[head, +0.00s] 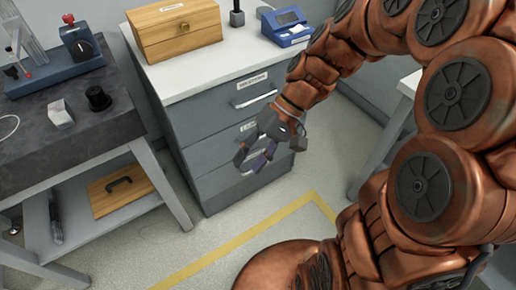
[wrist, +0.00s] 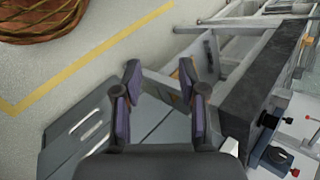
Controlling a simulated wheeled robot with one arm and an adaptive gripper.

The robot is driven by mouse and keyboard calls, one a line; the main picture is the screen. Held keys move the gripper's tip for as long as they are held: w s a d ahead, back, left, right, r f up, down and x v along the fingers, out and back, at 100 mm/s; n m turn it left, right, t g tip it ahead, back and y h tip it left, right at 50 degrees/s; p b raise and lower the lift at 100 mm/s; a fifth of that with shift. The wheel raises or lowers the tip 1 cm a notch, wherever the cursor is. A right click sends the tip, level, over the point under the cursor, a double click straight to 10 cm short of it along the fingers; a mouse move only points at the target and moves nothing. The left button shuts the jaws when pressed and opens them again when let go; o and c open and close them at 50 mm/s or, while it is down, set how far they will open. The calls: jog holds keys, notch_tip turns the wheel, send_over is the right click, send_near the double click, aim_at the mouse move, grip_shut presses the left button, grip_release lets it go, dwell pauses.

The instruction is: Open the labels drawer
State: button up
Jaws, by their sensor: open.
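The grey drawer cabinet (head: 190,120) stands in the middle of the head view, its drawers looking shut. The top drawer has a silver handle (head: 254,97) and a small label too small to read surely. The middle drawer (head: 215,151) has a label partly covered by my gripper, seeming to begin with "L". A lower handle (head: 252,160) is partly hidden behind my fingers. My gripper (head: 255,160) is open and empty in front of the middle and lower drawers. In the wrist view my gripper (wrist: 160,68) shows spread fingers with the cabinet (wrist: 110,145) below and left.
A wooden box (head: 178,30) and a blue device (head: 286,26) stand on the cabinet top. A dark-topped workbench (head: 70,110) with a lower shelf is at left. Another pale table (head: 410,85) is at right. The floor with a yellow line (head: 235,243) is clear before the cabinet.

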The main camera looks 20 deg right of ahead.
jog(key=w+d+f+m+t+y+b, duration=0.35)
jog(key=w+f+y+b, duration=0.25)
jog(key=w+f+b, duration=0.7)
jog(key=w+d+f+m+t+y+b, duration=0.1)
jog(key=w+d+f+m+t+b, duration=0.2)
jog(key=w+d+f+t+b, duration=0.75)
jog(key=shift+w+a+f+g+p, duration=0.55)
jog(key=shift+w+a+f+g, duration=0.4)
jog(key=shift+w+a+f, duration=0.35)
jog(key=shift+w+a+f+g+p, duration=0.5)
jog(key=shift+w+a+f+g, duration=0.5)
jog(key=shift+w+f, duration=0.3)
jog(key=shift+s+f, duration=0.1)
grip_shut()
